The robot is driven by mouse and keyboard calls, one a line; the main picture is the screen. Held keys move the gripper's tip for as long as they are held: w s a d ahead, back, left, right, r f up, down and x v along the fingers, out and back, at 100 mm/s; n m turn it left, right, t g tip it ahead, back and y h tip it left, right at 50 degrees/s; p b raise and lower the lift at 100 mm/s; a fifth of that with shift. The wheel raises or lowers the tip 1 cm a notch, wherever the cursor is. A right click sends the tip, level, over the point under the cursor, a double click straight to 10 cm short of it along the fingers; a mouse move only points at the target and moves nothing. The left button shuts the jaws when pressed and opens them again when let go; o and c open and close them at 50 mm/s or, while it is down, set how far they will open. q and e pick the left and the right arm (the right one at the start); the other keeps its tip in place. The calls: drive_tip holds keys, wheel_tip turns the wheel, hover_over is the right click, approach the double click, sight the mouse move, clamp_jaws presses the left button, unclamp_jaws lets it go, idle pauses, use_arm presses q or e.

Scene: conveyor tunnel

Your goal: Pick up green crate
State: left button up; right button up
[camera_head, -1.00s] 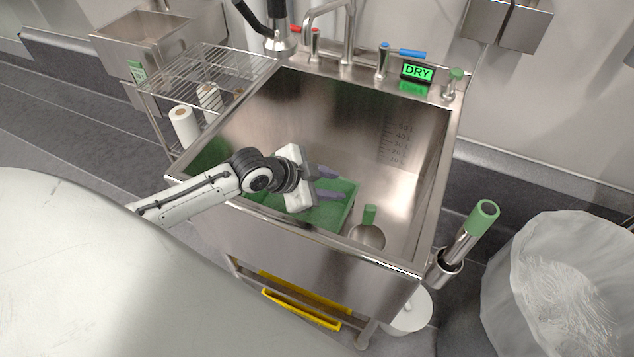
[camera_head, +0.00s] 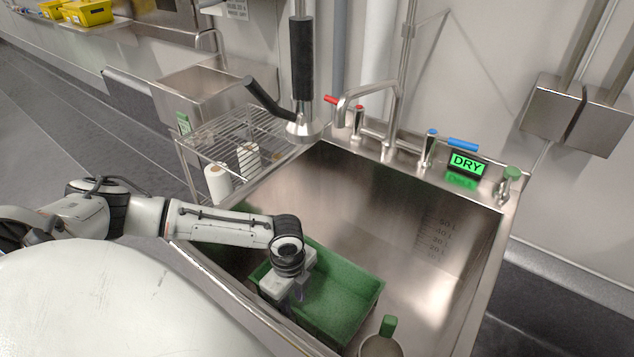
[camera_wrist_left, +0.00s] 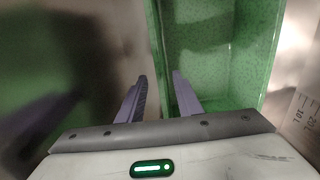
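The green crate (camera_head: 345,278) lies low in the steel sink, near its front left side. My left gripper (camera_head: 292,296) points down at the crate's near left wall. In the left wrist view, the crate (camera_wrist_left: 225,60) fills the upper right, and the fingers of my left gripper (camera_wrist_left: 160,78) are apart. One finger is outside the crate wall and the other inside, with the wall's edge between them. I see a small gap beside the outer finger. My right gripper is not in view.
The steel sink (camera_head: 440,215) has raised walls around the crate. A ladle with a green handle (camera_head: 388,326) stands close to the crate's right. A faucet (camera_head: 372,100) and a hanging sprayer (camera_head: 302,90) are behind. A wire rack (camera_head: 235,140) with paper rolls adjoins the left.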

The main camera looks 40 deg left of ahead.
sight(293, 308)
use_arm(q)
wheel_tip(293, 308, down, 4)
drive_tip(key=shift+f, duration=0.15)
clamp_jaws()
drive_tip(key=shift+s, duration=0.1)
idle(1.3)
